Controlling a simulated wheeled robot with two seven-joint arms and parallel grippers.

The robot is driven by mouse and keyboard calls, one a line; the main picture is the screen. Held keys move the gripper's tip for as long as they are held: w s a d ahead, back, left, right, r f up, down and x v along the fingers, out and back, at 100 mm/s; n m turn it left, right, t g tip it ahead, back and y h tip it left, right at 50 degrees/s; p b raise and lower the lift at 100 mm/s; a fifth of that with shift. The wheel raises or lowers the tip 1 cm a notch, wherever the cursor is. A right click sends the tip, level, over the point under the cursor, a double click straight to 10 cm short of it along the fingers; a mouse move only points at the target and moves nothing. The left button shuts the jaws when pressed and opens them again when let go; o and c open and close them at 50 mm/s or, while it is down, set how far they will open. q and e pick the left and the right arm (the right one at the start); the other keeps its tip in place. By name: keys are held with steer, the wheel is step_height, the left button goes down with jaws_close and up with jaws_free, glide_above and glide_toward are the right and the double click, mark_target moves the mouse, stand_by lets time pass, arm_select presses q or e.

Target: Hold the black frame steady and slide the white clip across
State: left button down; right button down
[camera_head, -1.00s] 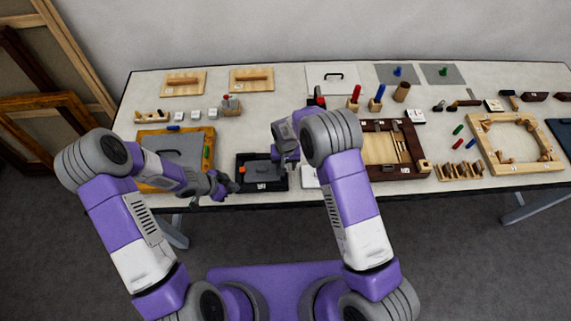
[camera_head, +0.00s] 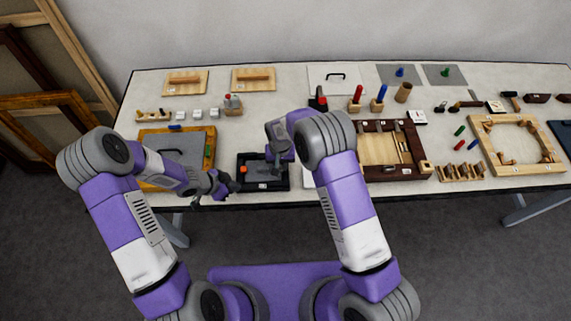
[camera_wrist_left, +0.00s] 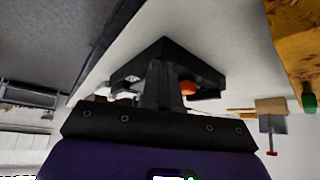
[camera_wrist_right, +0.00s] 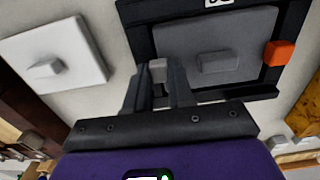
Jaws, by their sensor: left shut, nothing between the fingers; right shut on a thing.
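My right gripper (camera_head: 277,168) is over the right part of the frame. In the right wrist view its fingers are shut on a small pale block at the frame's edge, the white clip (camera_wrist_right: 157,70). My left gripper (camera_head: 232,186) is shut and empty at the frame's left front corner. In the left wrist view its fingertips (camera_wrist_left: 164,82) overlap the frame; contact is unclear.
A white panel with a knob (camera_wrist_right: 60,55) lies right of the frame, mostly hidden by my right arm in the head view. A yellow-edged tray (camera_head: 208,150) is on the left. A dark wooden box (camera_head: 400,177) is on the right. The table's front edge is close.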

mark_target(281, 167)
arm_select(q)
steer(key=shift+s+f, duration=0.25)
arm_select(e)
steer(key=c, duration=1)
jaws_free()
steer(key=shift+o, duration=0.2)
step_height(281, 167, up, 12)
arm_select(q)
steer(key=shift+w+r, duration=0.2)
steer(key=shift+r, duration=3)
steer(key=shift+w, duration=0.1)
steer(key=v, duration=1.2)
